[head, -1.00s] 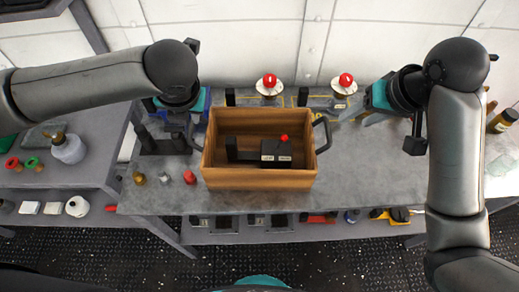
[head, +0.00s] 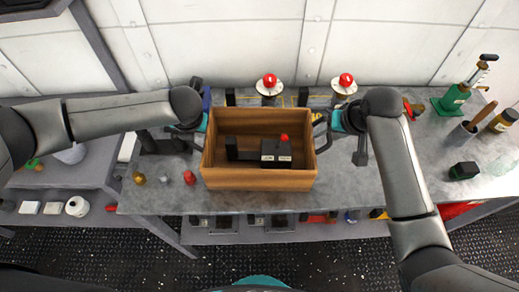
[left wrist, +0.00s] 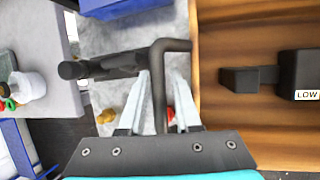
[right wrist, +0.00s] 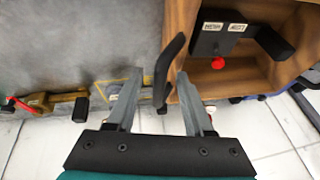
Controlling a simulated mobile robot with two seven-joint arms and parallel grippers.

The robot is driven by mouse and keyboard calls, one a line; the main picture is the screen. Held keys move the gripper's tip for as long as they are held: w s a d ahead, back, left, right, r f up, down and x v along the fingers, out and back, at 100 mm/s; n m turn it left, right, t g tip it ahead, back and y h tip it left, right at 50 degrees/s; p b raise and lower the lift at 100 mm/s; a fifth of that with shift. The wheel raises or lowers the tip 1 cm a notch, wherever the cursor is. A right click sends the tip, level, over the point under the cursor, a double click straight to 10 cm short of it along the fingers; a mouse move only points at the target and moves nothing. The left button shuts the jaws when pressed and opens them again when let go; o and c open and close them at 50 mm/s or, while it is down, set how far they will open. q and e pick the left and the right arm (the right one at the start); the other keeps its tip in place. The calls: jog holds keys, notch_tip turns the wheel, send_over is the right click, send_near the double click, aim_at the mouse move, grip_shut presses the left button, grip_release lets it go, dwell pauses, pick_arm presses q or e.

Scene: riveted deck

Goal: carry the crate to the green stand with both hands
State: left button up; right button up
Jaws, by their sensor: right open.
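The wooden crate (head: 258,179) stands on the grey workbench, holding a black block with a red knob (head: 275,151). Its left black handle (left wrist: 158,85) passes between the fingers of my left gripper (left wrist: 162,100), which is open with a gap to the right finger. Its right black handle (right wrist: 167,70) reaches between the fingertips of my right gripper (right wrist: 157,85), which is open. In the head view both grippers are at the crate's sides, partly hidden by my arms. I cannot identify a green stand for certain; a green-based device (head: 452,100) stands at the back right.
The grey workbench (head: 235,201) has two red-topped domes (head: 269,82) (head: 346,82) behind the crate. Small brass, grey and red pieces (head: 189,177) lie front left. A dark green-edged block (head: 463,171) and a brown-handled tool (head: 480,118) are at right. A lower side table (head: 85,180) is at left.

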pick_arm(q)
jog(key=shift+w+f, duration=0.1)
jog(key=shift+f, duration=0.1)
pick_arm(e)
jog(key=shift+w+f, duration=0.1)
jog(key=shift+f, duration=0.1)
pick_arm(q)
jog(key=c, duration=0.5)
pick_arm(e)
jog(key=c, duration=0.5)
pick_arm(q)
grip_shut()
pick_arm(e)
grip_shut()
pick_arm(q)
jog(key=shift+w+a+r, duration=0.1)
